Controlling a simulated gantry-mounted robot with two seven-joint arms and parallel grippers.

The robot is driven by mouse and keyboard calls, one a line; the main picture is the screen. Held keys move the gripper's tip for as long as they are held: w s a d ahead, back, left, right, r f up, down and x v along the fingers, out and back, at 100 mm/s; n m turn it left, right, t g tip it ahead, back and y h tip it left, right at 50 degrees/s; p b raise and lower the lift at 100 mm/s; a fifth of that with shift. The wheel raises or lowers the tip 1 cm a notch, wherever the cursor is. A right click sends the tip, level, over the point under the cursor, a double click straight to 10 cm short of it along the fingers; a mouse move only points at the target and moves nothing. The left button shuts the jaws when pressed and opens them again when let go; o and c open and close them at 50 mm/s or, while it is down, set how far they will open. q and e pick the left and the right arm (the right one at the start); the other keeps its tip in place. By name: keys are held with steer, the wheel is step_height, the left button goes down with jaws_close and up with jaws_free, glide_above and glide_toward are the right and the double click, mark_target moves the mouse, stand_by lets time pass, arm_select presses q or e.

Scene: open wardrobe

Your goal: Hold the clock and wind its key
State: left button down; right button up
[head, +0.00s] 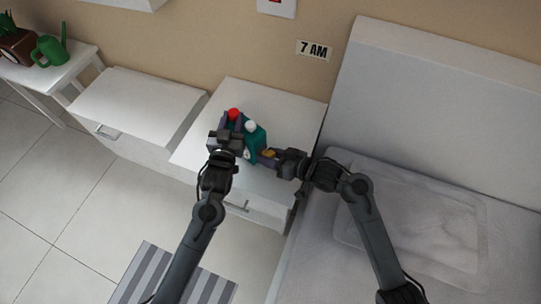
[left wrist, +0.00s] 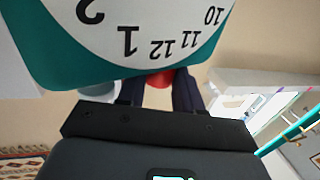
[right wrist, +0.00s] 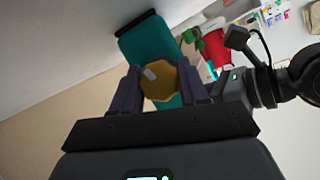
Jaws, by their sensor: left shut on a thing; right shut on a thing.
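The clock has a teal body (head: 257,139) with a white face, and stands over the white nightstand in the head view. Its numbered face (left wrist: 150,30) fills the top of the left wrist view. My left gripper (head: 231,122) is shut on the clock at its top, with the red knob (left wrist: 161,79) between its fingers. My right gripper (head: 275,156) is at the clock's right side, shut on the golden key (right wrist: 170,83). The key also shows in the head view (head: 268,153). I cannot tell whether the clock touches the nightstand.
The white nightstand (head: 205,147) has bare top around the clock. A bed (head: 400,220) stands close on the right. A white cabinet (head: 135,100) and a side table with a green watering can (head: 50,50) are on the left. A "7 AM" sign (head: 314,50) hangs on the wall.

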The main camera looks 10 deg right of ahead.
steer(key=shift+m+g+y, duration=0.3)
steer(key=shift+m+y, duration=0.3)
steer(key=shift+m, duration=0.2)
steer(key=o, duration=1)
steer(key=shift+d, duration=0.1)
steer(key=v, duration=1.2)
